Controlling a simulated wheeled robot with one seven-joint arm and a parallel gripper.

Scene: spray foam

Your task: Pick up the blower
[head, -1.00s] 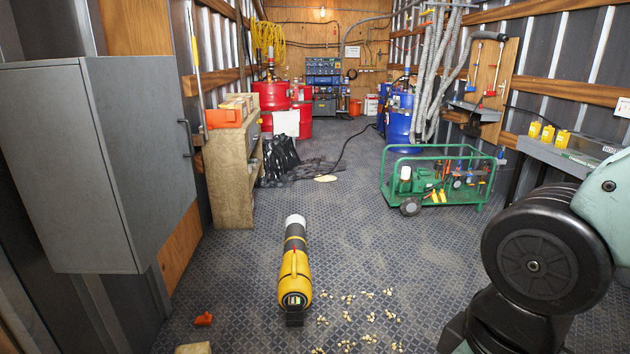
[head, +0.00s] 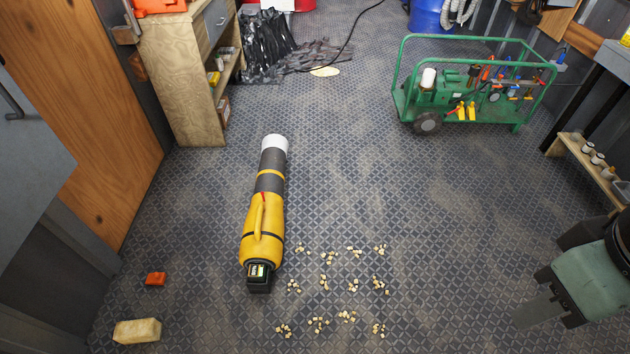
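The blower (head: 262,215) lies on the patterned metal floor, left of the middle in the head view. It has a yellow body with a handle on top, a dark tube with a yellow band, and a white tip pointing away from me. Its black battery end faces me. My gripper (head: 540,308) shows at the lower right, beside part of my arm. It is well to the right of the blower and apart from it. Its fingers do not show clearly enough to tell whether it is open or shut.
Several small clusters of pale pellets (head: 324,284) lie right of the blower. An orange piece (head: 155,279) and a tan block (head: 137,331) lie at the left. A green wheeled cart (head: 475,95) and a wooden shelf (head: 185,80) stand farther back.

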